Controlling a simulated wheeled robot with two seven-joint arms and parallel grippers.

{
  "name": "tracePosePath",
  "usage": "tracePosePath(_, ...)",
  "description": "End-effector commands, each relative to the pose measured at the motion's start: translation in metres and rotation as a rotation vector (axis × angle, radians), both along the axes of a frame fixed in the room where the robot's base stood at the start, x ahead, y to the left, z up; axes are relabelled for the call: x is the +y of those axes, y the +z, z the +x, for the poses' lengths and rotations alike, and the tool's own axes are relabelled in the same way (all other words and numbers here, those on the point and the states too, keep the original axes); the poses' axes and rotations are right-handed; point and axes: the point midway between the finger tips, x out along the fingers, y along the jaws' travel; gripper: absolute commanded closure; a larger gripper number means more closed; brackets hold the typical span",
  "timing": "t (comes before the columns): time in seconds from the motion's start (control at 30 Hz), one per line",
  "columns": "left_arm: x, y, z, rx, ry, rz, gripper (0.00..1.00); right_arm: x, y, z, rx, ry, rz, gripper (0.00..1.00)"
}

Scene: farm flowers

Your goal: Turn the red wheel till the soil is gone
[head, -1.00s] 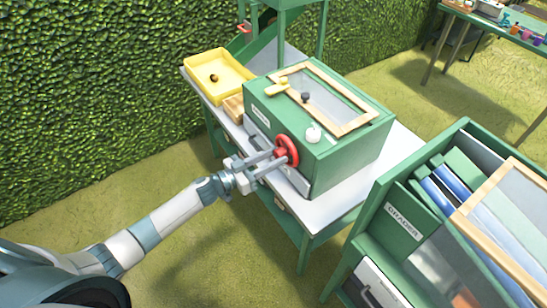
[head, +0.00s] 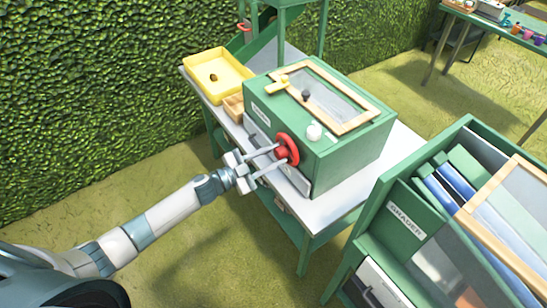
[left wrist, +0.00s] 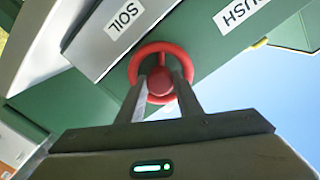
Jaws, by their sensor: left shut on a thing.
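The red wheel (head: 287,140) is on the front face of a green box (head: 330,158) with a framed window in its top. In the left wrist view the wheel (left wrist: 134,70) shows as a ring with a round red hub (left wrist: 160,80). My left gripper (head: 284,157) is at the wheel, its two fingers shut on the hub. A grey drawer front (left wrist: 100,48) labelled SOIL is beside the wheel. Soil inside the box cannot be made out through the window. My right gripper is not in view.
A yellow tray (head: 218,62) with a small dark lump and a small wooden box (head: 234,108) stand left of the green box on the table (head: 345,198). A green cabinet labelled GRADER (head: 405,222) stands at right. A hedge (head: 90,90) runs behind.

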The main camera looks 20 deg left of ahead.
Motion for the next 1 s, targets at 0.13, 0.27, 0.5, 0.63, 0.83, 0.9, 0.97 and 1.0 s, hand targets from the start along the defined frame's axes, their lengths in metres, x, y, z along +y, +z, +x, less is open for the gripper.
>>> tracePosePath(0.13, 0.0, -0.001, 0.0, -0.087, -0.001, 0.11, 0.9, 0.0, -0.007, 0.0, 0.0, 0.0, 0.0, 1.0)
tracePosePath(0.27, 0.0, -0.001, 0.0, -0.163, -0.002, 0.208, 0.9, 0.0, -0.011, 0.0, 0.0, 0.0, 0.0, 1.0)
tracePosePath(0.5, 0.0, -0.001, 0.0, -0.303, -0.001, 0.386, 0.9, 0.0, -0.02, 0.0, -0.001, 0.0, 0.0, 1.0)
tracePosePath(0.63, 0.0, -0.001, -0.001, -0.378, -0.002, 0.484, 0.9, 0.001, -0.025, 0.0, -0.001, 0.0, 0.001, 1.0)
tracePosePath(0.83, 0.0, -0.001, -0.001, -0.495, -0.002, 0.634, 0.9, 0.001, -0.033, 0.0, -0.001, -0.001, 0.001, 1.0)
tracePosePath(0.9, 0.0, -0.001, -0.001, -0.537, -0.002, 0.688, 0.9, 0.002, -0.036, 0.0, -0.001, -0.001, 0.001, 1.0)
tracePosePath(0.97, -0.001, -0.001, -0.001, -0.571, -0.001, 0.731, 0.9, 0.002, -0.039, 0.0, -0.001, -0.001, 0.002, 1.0)
tracePosePath(1.0, -0.001, -0.001, -0.001, -0.595, -0.002, 0.762, 0.9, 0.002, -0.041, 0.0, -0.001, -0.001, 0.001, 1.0)
